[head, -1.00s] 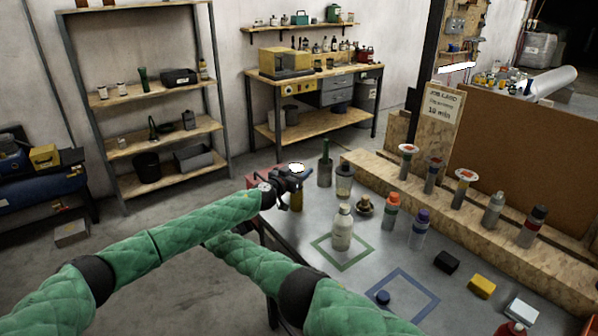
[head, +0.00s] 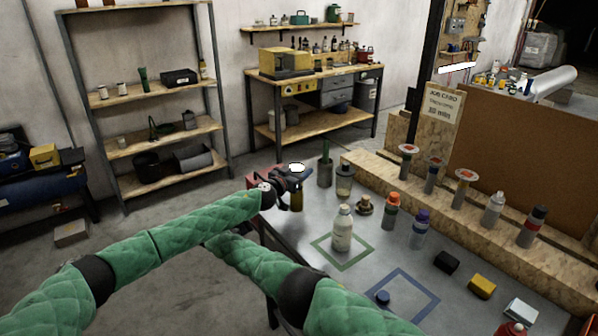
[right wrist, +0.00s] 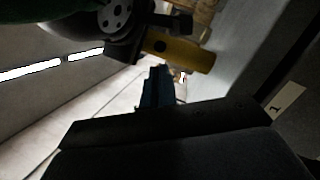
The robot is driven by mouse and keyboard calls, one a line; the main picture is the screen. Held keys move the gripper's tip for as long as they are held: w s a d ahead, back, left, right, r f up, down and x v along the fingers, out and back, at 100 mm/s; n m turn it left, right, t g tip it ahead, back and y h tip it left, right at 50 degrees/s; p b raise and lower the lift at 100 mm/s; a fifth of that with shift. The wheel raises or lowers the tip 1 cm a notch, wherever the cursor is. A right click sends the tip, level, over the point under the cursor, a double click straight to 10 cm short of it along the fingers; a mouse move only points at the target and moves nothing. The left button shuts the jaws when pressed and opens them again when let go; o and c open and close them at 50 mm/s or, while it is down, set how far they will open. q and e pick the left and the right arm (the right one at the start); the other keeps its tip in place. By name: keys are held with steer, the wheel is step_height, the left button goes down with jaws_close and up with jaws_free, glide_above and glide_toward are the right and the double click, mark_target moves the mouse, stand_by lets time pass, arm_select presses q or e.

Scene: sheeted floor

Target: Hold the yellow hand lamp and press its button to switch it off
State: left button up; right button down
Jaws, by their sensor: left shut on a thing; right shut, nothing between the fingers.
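The yellow hand lamp (head: 297,201) is mostly hidden by my left gripper (head: 293,181) in the head view, at the far left end of the table. A bright white spot, which looks like its lit face, shows at its top. My left gripper is shut on the lamp and holds it. In the right wrist view the lamp (right wrist: 182,53) is a yellow cylinder beside the dark left hand. My right gripper (right wrist: 158,72) shows there as blue fingers, shut and empty, close below the lamp. I cannot tell if they touch it. The button is not clearly visible.
The grey table (head: 305,228) holds a white bottle (head: 342,230) in a green square, orange-topped (head: 391,212) and purple-topped (head: 420,230) bottles, a dark green bottle (head: 325,170), and black (head: 446,262) and yellow (head: 482,286) blocks. A wooden ledge (head: 400,188) runs along its back.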

steer(key=shift+g+y, duration=0.3)
steer(key=f, duration=0.1)
steer(key=s+d+f, duration=0.1)
steer(key=f, duration=0.3)
steer(key=shift+s+d, duration=0.15)
steer(key=shift+s, duration=0.25)
steer(key=shift+s+d+f, duration=0.15)
steer(key=shift+d, duration=0.05)
steer(key=shift+s+d+r+n+h, duration=0.1)
steer(key=shift+d+r+n+h, duration=0.05)
steer(key=shift+r+n+h, duration=0.2)
step_height(320, 180, up, 7)
steer(key=a+n+t+h, duration=0.2)
steer(key=n+h, duration=0.2)
steer(key=n, duration=1.1)
steer(key=shift+y, duration=0.25)
steer(key=shift+w+d+r, duration=0.1)
steer(key=shift+w+d, duration=0.8)
steer(key=shift+d, duration=0.25)
steer(key=shift+w+d+f, duration=0.1)
steer(key=shift+w+d, duration=0.8)
steer(key=shift+d, duration=0.3)
steer(key=shift+w+d+r, duration=0.1)
steer(key=shift+w+d, duration=0.8)
steer(key=shift+d, duration=0.25)
